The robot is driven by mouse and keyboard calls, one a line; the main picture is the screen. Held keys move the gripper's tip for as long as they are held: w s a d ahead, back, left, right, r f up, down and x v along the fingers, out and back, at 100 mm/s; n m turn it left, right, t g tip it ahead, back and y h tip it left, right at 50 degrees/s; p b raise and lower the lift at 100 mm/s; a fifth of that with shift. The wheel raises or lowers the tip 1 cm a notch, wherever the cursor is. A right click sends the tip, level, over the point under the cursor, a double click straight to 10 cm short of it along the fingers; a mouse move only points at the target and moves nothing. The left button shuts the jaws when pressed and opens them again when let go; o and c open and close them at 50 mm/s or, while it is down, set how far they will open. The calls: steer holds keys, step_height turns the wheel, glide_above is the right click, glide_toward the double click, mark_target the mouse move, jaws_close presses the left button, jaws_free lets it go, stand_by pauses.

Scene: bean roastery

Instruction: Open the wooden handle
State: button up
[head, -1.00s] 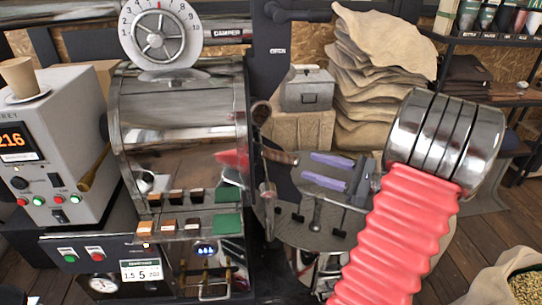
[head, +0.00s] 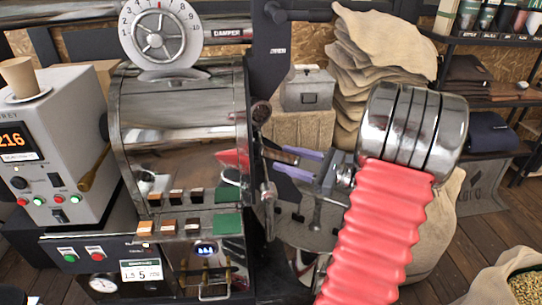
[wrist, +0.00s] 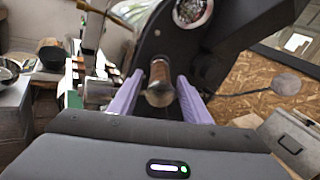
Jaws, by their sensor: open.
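The wooden handle (head: 283,157) is a brown tapered grip that sticks out to the right from the steel roaster front in the head view. In the wrist view the wooden handle (wrist: 160,87) points toward the camera, its rounded end between the two purple fingers. My gripper (head: 273,158) is open around it, one finger on each side. The wrist view also shows my gripper (wrist: 159,78) with visible gaps beside the handle's end. I cannot tell whether either finger touches it farther in.
The roaster body (head: 180,125) fills the space left of my gripper. A grey box (head: 307,90) and stacked sacks (head: 375,50) stand behind.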

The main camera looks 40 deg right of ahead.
mark_target(272, 155)
steer(key=shift+x, duration=2.7)
steer(key=shift+c, duration=0.6)
jaws_close()
